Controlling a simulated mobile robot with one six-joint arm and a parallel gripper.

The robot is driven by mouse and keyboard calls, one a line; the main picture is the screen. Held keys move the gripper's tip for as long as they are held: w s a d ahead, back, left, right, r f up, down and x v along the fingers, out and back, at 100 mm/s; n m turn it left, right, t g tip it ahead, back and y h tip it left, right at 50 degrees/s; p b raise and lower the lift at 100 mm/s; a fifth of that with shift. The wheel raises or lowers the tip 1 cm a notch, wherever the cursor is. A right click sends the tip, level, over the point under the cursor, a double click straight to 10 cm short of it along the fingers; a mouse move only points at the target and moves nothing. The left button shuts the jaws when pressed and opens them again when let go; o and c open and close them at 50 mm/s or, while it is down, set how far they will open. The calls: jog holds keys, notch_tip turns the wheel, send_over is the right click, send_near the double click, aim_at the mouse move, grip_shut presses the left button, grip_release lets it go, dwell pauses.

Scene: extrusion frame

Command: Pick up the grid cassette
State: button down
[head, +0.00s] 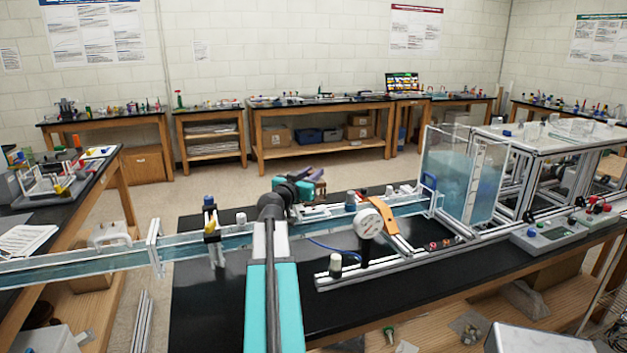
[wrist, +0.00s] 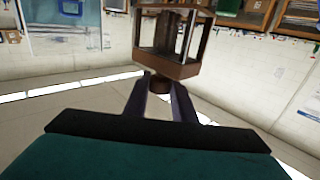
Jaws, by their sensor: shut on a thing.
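The grid cassette shows in the wrist view as a brown, box-like open frame (wrist: 176,68) with upright posts and a short round stub at its near end. My gripper (wrist: 160,88) has two dark purple fingers shut on that stub, with the frame beyond the fingertips. In the head view my gripper (head: 312,176) is past the far side of the black bench, above the water channel's line, with its purple fingers pointing right.
A long clear water channel (head: 80,262) crosses the bench. A round white gauge (head: 368,223) with an orange strap stands right of my arm. A water-filled tank (head: 462,180) and a control box (head: 555,232) are farther right. Bare black bench top (head: 205,310) lies left of my arm.

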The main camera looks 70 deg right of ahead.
jog(key=w+a+b, duration=0.1)
jog(key=a+b, duration=0.1)
jog(key=a, duration=1)
jog(key=shift+w+a+f+b, duration=0.15)
jog(key=shift+a+f+b, duration=0.05)
jog(key=shift+b, duration=0.15)
jog(key=shift+a+b, duration=0.1)
jog(key=shift+b, duration=0.25)
jog(key=a+b, duration=0.2)
jog(key=b, duration=0.2)
jog(key=a+b, duration=0.2)
jog(key=b, duration=0.2)
jog(key=shift+w+a+r, duration=0.15)
jog(key=shift+w, duration=0.05)
jog(key=shift+r, duration=0.2)
